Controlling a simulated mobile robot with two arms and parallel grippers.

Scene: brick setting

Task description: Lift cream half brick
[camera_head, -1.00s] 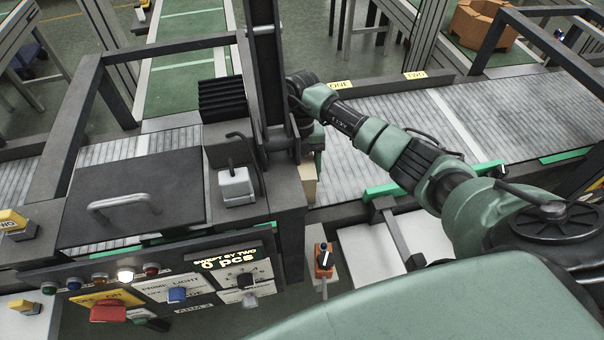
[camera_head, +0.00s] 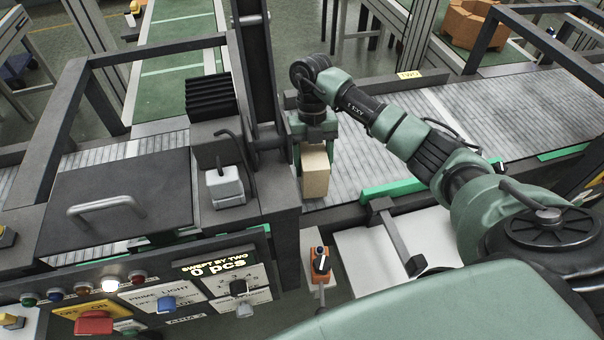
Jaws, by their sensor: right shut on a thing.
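The cream half brick (camera_head: 315,174) is a small pale block over the near part of the grey roller conveyor (camera_head: 392,137), just right of the dark machine post. My right gripper (camera_head: 314,150), green and dark, reaches down from above and is shut on the brick. The gripper's fingers partly cover the brick's upper part. I cannot tell how much space there is between the brick's underside and the conveyor. My left gripper is not in view.
The dark post and machine housing (camera_head: 262,105) stand close left of the brick. A control panel (camera_head: 160,290) with knobs and a display is at the lower left. A green-edged rail (camera_head: 405,188) runs right of the brick. The conveyor to the right is clear.

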